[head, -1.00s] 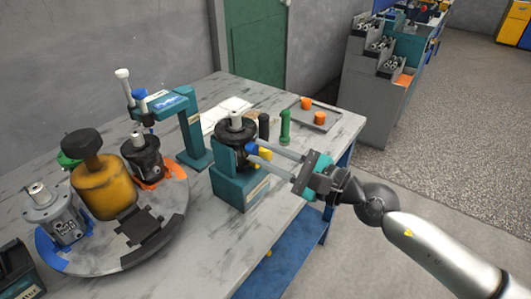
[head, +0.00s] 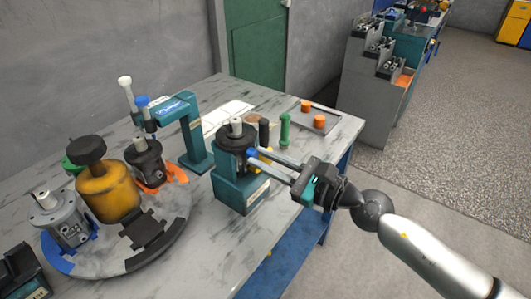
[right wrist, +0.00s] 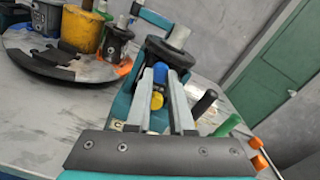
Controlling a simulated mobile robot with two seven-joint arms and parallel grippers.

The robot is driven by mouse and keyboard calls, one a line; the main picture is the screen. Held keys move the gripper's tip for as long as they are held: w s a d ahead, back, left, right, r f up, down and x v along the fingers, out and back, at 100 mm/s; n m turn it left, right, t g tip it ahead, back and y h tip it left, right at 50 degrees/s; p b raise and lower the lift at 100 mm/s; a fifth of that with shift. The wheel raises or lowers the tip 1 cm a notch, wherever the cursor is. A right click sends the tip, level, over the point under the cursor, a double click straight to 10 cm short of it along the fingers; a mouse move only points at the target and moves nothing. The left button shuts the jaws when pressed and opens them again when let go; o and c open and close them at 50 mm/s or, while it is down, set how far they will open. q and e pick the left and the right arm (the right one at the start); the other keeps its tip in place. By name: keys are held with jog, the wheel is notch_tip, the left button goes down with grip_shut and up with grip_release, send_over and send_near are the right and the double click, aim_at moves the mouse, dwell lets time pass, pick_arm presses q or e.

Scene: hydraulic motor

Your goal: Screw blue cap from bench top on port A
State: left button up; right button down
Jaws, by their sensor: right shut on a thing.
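The blue cap (head: 252,153) is at the side of the dark hydraulic motor (head: 235,135), which sits upright in a teal fixture (head: 238,190) on the bench. My right gripper (head: 254,158) is shut on the blue cap; its two long fingers reach in from the right. In the right wrist view the blue cap (right wrist: 160,72) is between the fingertips, up against the motor. A yellow cap (right wrist: 156,101) shows just below it between the fingers. The port behind the blue cap is hidden, and I cannot tell how far it is threaded. My left gripper is not in view.
A round turntable (head: 100,268) with two motors and a yellow canister (head: 108,195) stands at left. A teal press arm (head: 190,135) is behind the fixture. A green cylinder (head: 285,130) and a tray (head: 325,112) with orange caps are at the back right.

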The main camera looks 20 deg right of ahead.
jog(key=shift+m, duration=0.7)
jog(key=shift+r+m+p, duration=0.15)
jog(key=shift+m+p, duration=0.65)
jog(key=shift+m, duration=0.3)
jog(key=m+p, duration=0.1)
jog(key=m, duration=0.1)
jog(key=shift+m, duration=0.3)
jog(key=c, duration=0.9)
grip_release()
